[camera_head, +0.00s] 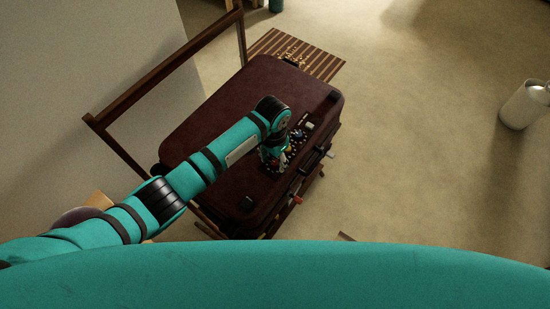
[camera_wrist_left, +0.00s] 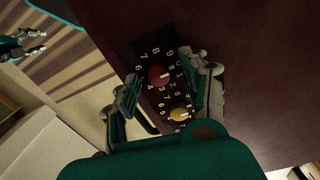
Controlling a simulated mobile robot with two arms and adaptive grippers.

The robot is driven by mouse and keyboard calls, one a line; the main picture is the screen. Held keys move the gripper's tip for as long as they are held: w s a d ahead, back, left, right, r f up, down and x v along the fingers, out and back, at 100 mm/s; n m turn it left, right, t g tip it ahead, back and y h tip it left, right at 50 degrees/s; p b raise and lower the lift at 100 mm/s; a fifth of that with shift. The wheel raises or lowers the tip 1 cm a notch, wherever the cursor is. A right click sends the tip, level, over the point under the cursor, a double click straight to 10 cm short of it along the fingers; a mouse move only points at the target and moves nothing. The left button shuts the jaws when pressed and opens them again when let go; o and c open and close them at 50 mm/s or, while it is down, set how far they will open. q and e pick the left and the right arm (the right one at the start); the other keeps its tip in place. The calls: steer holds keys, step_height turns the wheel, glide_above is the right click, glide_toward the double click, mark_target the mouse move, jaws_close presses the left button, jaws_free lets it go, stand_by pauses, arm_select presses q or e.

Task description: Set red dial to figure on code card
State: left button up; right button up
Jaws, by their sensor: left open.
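The red dial (camera_wrist_left: 158,77) sits on a dark panel with white figures around it. A pale mark shows on its face, but I cannot read its setting. A yellow dial (camera_wrist_left: 178,114) is beside it. My left gripper (camera_wrist_left: 164,82) is open, with one finger on each side of the red dial; I cannot tell whether they touch it. In the head view my left gripper (camera_head: 275,157) points down at the panel on the dark red suitcase (camera_head: 215,110). A teal gripper (camera_wrist_left: 22,45), likely my right, is small at the wrist view's upper left. I cannot make out the code card.
A wooden frame (camera_head: 165,78) stands behind the suitcase on the left. A striped mat (camera_head: 322,62) lies beyond it. A white canister (camera_head: 525,104) stands far right. The carpet (camera_head: 430,150) between suitcase and canister is clear.

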arm_select(q)
jaws_close()
stand_by(0.3)
steer(key=shift+m, duration=0.3)
steer(key=m+p, duration=0.1)
steer(key=m, duration=0.2)
steer(key=shift+p, duration=0.35)
steer(key=m, duration=0.5)
steer(key=shift+p, duration=0.4)
steer(key=m, duration=0.6)
steer(key=shift+d, duration=0.1)
steer(key=m, duration=0.6)
steer(key=shift+m+y+b, duration=0.3)
steer(key=shift+m+b, duration=0.1)
